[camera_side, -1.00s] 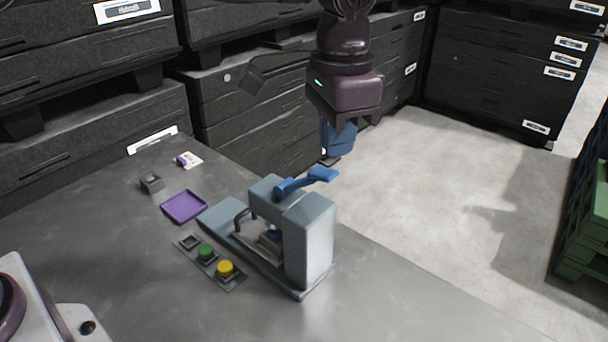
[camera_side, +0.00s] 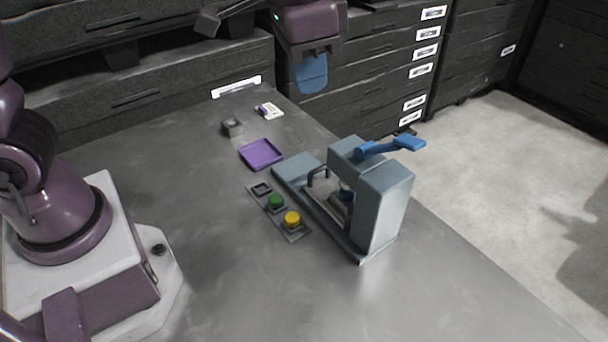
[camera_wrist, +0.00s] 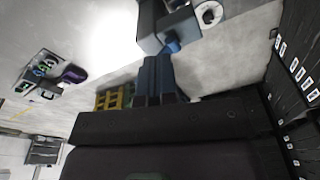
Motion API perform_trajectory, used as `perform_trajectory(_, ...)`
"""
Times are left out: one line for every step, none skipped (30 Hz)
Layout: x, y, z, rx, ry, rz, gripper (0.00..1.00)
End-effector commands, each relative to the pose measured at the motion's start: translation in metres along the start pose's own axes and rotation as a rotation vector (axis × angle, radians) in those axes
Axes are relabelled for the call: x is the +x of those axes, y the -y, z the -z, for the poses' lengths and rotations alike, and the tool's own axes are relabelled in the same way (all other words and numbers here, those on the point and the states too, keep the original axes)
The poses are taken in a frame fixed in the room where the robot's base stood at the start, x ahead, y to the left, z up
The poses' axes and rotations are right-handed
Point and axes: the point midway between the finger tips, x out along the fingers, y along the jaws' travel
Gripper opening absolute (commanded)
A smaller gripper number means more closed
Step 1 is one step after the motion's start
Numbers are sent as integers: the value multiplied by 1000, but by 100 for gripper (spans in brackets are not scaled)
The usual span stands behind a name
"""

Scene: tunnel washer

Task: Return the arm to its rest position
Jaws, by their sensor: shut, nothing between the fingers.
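My gripper (camera_side: 311,73) hangs in the air at the top of the side view, above and behind the table. Its blue fingers are together with nothing held, pointing down. The fingers also fill the middle of the wrist view (camera_wrist: 158,76). The grey machine (camera_side: 385,205) with a blue lever (camera_side: 392,148) stands upright on the table, to the right of and below my gripper in the side view. My gripper is apart from it. A small pad with a dark handle sits in the machine's opening, partly hidden.
On the table (camera_side: 215,280) are a purple tray (camera_side: 261,154), a button panel with a green button (camera_side: 276,202) and yellow button (camera_side: 292,219), a small grey block (camera_side: 232,127) and a white-purple item (camera_side: 269,110). Dark drawer stacks (camera_side: 385,55) stand behind. The front table area is clear.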

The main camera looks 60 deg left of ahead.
Motion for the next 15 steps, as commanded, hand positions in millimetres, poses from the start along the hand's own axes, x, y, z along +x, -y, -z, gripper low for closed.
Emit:
perform_trajectory(-10, 10, -22, -36, -33, 6, 0)
perform_trajectory(-13, 15, -33, -54, -50, 9, 0)
perform_trajectory(-17, 21, -49, -81, -73, 14, 0)
perform_trajectory(-20, 25, -60, -99, -92, 17, 0)
perform_trajectory(-22, 29, -72, -119, -109, 21, 0)
perform_trajectory(-25, 34, -87, -145, -135, 27, 0)
perform_trajectory(-26, 37, -98, -164, -153, 31, 0)
perform_trajectory(-27, 39, -109, -182, -172, 36, 0)
perform_trajectory(-28, 42, -121, -205, -195, 42, 0)
perform_trajectory(-29, 44, -130, -222, -212, 47, 0)
perform_trajectory(-30, 46, -138, -236, -229, 51, 0)
perform_trajectory(-30, 48, -146, -254, -249, 57, 0)
perform_trajectory(-32, 49, -152, -266, -263, 62, 0)
perform_trajectory(-33, 50, -156, -277, -277, 66, 0)
perform_trajectory(-36, 51, -160, -289, -296, 72, 0)
